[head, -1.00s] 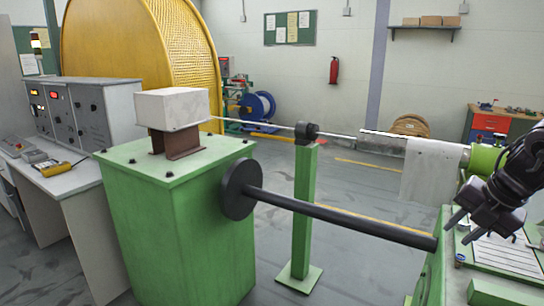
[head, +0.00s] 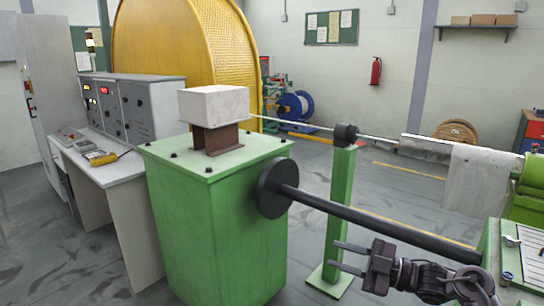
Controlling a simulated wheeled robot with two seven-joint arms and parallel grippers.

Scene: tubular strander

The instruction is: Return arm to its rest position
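My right gripper (head: 350,258) shows at the lower right, with its arm coming in from the right edge. Its two dark fingers point left and stand apart, with nothing between them. It appears in front of the green post (head: 339,213) and below the black horizontal shaft (head: 380,229) in the picture. My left gripper is not in view.
A green machine housing (head: 215,225) with a white block (head: 214,104) on top stands at centre left. A control desk (head: 105,165) is left of it. A grey cloth (head: 475,180) hangs at the right. Open floor lies behind the post.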

